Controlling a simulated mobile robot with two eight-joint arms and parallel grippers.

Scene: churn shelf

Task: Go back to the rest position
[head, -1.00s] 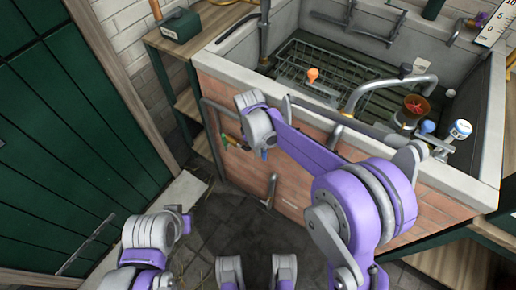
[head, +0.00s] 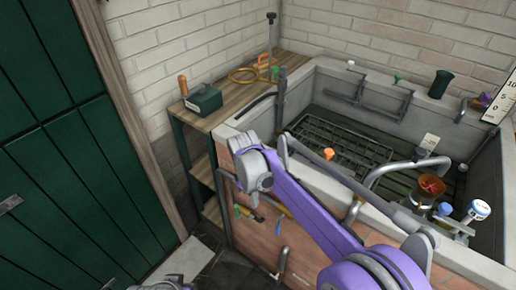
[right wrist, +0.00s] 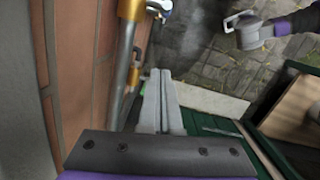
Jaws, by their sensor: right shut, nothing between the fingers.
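My right arm reaches across the head view from the lower right, with its grey wrist end and right gripper (head: 262,184) in front of the brick side of the sink (head: 300,245). In the right wrist view the two pale fingers of my right gripper (right wrist: 160,78) lie together, shut and empty. They are close to the brick wall (right wrist: 85,70) but do not visibly touch it. A grey part of my left arm (head: 165,283) shows at the bottom edge of the head view.
Tools (head: 250,213) hang on the sink's brick side near my right wrist. The sink holds a dark rack (head: 335,145), a curved tap (head: 400,165) and a terracotta pot (head: 430,187). A wooden shelf (head: 215,115) bears a green box (head: 203,100). A green door (head: 70,180) stands left.

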